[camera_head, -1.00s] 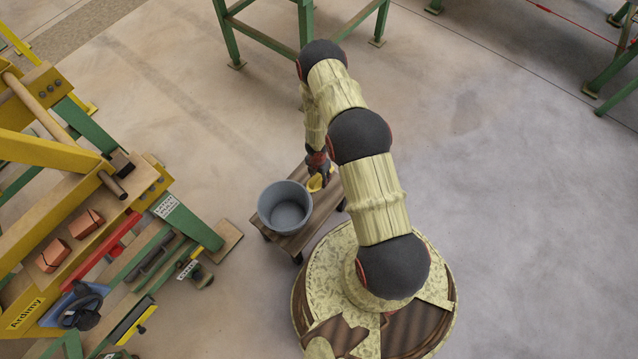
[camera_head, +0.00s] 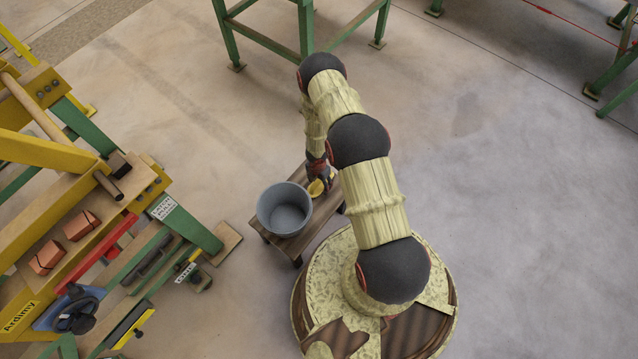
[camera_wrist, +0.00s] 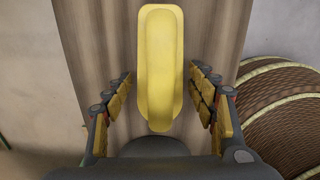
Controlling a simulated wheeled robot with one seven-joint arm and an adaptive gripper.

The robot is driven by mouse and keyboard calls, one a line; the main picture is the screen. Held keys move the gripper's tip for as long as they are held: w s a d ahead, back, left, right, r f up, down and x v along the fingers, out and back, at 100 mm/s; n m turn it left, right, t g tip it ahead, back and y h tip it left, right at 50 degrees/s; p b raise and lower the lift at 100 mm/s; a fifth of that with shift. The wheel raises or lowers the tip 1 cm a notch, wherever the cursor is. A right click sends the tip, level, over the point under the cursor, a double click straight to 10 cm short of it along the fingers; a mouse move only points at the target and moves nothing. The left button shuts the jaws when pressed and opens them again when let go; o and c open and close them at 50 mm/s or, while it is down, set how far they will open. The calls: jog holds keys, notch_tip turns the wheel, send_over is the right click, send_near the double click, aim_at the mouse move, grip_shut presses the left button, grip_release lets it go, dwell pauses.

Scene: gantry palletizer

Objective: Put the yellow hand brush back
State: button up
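The yellow hand brush (camera_wrist: 160,65) lies lengthwise on the small wooden stool (camera_wrist: 95,40) in the wrist view; its bristles are not visible. My gripper (camera_wrist: 160,82) is open, with one finger on each side of the brush and a gap to it on both sides. In the head view my gripper (camera_head: 318,172) is low over the stool (camera_head: 325,208), beside the grey bucket. A yellow patch of the brush (camera_head: 316,188) shows just below it, partly hidden by the gripper.
The grey bucket (camera_head: 284,209) stands on the stool, left of the gripper. A yellow and green frame (camera_head: 60,155) with red blocks, labels and tools fills the left side. A green stand (camera_head: 305,30) is behind. Open floor lies to the right.

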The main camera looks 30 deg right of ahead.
dwell(0.3)
